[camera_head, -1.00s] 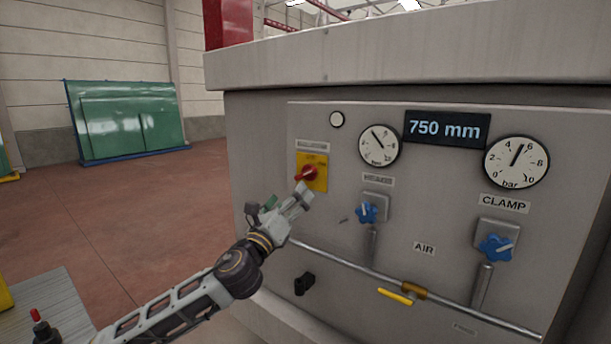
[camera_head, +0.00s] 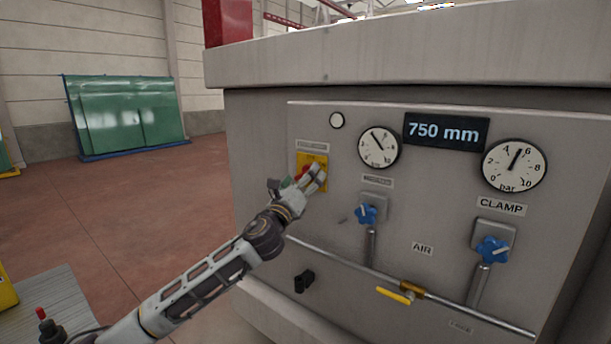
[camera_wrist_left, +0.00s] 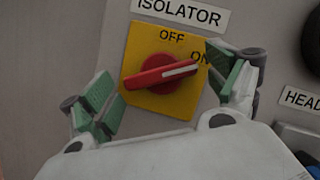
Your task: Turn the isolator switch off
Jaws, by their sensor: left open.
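The isolator switch is a red rotary handle (camera_wrist_left: 160,74) on a yellow plate (camera_wrist_left: 185,109), under an ISOLATOR label (camera_wrist_left: 180,14). In the left wrist view its white pointer mark points right, toward ON; OFF is printed above. In the head view the yellow plate (camera_head: 320,160) is partly covered by my left gripper (camera_head: 303,176). In the left wrist view my left gripper (camera_wrist_left: 160,88) is open, its green-padded fingers apart on either side of the red handle. I cannot tell whether either finger touches it. My right gripper is not in view.
The grey panel also carries two dial gauges (camera_head: 379,148), (camera_head: 514,165), a 750 mm display (camera_head: 446,131) and two blue knobs (camera_head: 366,214), (camera_head: 492,250). A pipe with a yellow lever (camera_head: 394,295) runs below. Open red floor (camera_head: 120,220) lies to the left.

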